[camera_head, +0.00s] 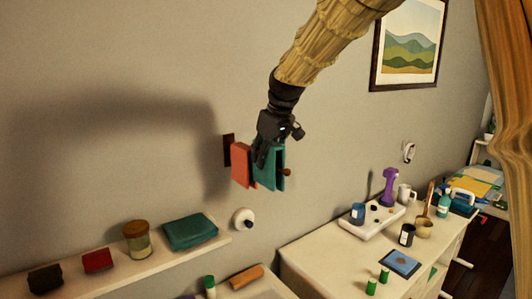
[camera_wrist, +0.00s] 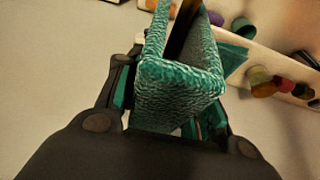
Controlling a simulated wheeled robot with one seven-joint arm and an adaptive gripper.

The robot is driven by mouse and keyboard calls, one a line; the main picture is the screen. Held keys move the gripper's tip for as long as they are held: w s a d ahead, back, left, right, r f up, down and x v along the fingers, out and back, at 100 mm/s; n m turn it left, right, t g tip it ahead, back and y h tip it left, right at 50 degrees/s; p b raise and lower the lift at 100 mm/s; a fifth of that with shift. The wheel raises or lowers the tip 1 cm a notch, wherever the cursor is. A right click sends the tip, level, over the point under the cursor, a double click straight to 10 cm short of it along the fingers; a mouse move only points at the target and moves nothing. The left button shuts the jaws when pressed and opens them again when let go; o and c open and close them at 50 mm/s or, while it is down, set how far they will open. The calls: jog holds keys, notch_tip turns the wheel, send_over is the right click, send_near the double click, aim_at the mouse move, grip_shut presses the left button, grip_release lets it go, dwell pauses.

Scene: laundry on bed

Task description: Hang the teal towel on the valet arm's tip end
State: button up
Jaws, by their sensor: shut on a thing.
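The teal towel (camera_head: 279,168) hangs folded at the valet arm, beside a coral cloth (camera_head: 241,165). The valet arm's dark wall plate (camera_head: 228,150) shows behind the cloths. Its round wooden tip (camera_head: 287,172) shows at the teal towel's right edge. My gripper (camera_head: 264,150) reaches down from above and is shut on the teal towel. In the wrist view the towel (camera_wrist: 178,80) is a folded, textured band between my fingers, with a brown piece visible inside its fold. Most of the valet arm is hidden by the cloths, so I cannot tell how the towel bears on it.
A wall shelf (camera_head: 120,273) at lower left holds a folded teal cloth (camera_head: 190,232), a jar (camera_head: 137,239) and dark and red items. A round white wall fitting (camera_head: 243,219) is below the valet arm. A cluttered white dresser (camera_head: 330,255) stands at right.

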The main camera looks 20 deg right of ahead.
aim_at(266, 168)
jog(key=shift+f+b, duration=0.7)
jog(key=shift+f, duration=1.35)
jog(key=o, duration=1.1)
jog(key=shift+r, duration=0.1)
